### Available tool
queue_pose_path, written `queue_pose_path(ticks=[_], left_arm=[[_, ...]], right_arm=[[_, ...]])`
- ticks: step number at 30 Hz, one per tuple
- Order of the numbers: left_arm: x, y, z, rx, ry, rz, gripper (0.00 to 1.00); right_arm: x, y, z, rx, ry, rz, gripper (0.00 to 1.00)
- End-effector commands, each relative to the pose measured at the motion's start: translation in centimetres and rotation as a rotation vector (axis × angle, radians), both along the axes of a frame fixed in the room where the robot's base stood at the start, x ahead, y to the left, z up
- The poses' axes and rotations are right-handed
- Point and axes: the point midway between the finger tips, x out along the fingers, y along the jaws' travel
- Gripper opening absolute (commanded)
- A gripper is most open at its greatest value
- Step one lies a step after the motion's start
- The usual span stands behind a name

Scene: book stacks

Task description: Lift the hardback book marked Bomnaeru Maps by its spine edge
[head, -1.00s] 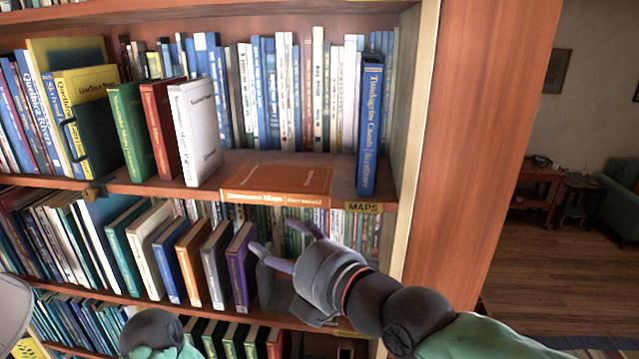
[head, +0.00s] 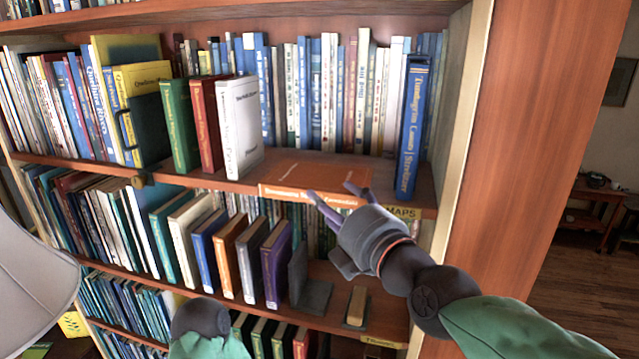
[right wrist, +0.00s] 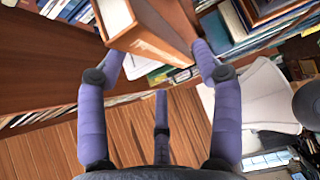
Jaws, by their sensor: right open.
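The orange hardback, Bomnaeru Maps (head: 285,191), lies flat on the middle shelf (head: 225,182), its lettered spine facing out along the shelf's front edge. In the head view my right gripper (head: 330,190) is open at the spine, its fingers overlapping the right half of the lettering. In the right wrist view the book (right wrist: 165,28) shows its orange spine and pale page edges between the spread purple fingers. Whether a finger touches it I cannot tell. My left gripper is out of view; only part of my left arm shows at the bottom.
A blue book (head: 412,125) stands upright just right of the orange one. White (head: 240,128), red (head: 205,125) and green (head: 180,125) books stand to its left. Below, a lower shelf holds a row with a purple book (head: 275,265) and a bookend (head: 305,280).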

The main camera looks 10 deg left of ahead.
Motion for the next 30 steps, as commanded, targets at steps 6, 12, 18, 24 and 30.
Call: queue_pose_path(ticks=[6, 12, 18, 24, 30], left_arm=[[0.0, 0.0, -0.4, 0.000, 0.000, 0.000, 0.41], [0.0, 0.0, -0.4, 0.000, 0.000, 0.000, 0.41], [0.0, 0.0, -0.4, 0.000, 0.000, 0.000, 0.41], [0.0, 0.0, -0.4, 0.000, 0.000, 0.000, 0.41], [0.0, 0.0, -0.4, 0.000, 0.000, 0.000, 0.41]], right_arm=[[2.3, 1.8, 0.0, -0.003, 0.001, 0.001, 0.66], [3.4, 2.7, 0.1, -0.001, 0.000, 0.000, 0.66], [3.5, 2.8, 0.1, -0.001, 0.000, 0.000, 0.66], [3.5, 2.8, 0.1, -0.001, 0.000, 0.000, 0.27], [3.5, 2.7, 0.3, 0.001, -0.003, -0.001, 0.00]])
